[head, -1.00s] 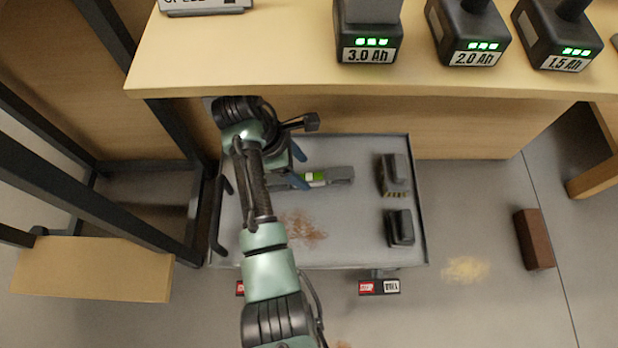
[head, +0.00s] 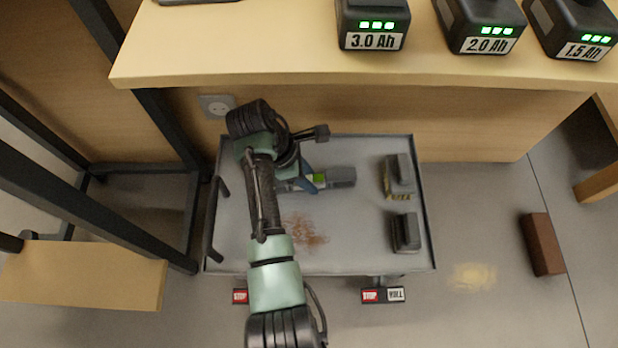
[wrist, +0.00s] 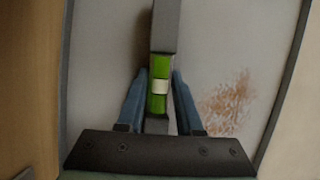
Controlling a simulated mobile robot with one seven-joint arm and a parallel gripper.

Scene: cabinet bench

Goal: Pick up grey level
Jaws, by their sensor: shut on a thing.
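The grey level (head: 341,176) has a green vial section in its middle and lies over the grey cart top. In the wrist view the level (wrist: 165,30) runs up the picture between my blue fingers, with its green and white vial part showing. My gripper (head: 309,182) is shut on the level near its middle, one finger on each side. My gripper also shows in the wrist view (wrist: 159,75). My arm hides the level's left part in the head view. I cannot tell whether the level touches the cart top.
The cart top (head: 350,245) has a raised rim, a brown stain and two dark blocks (head: 399,176) (head: 405,233) on its right. A wooden bench (head: 270,60) with battery packs stands above its far edge. A brown brick (head: 541,244) lies on the floor at right.

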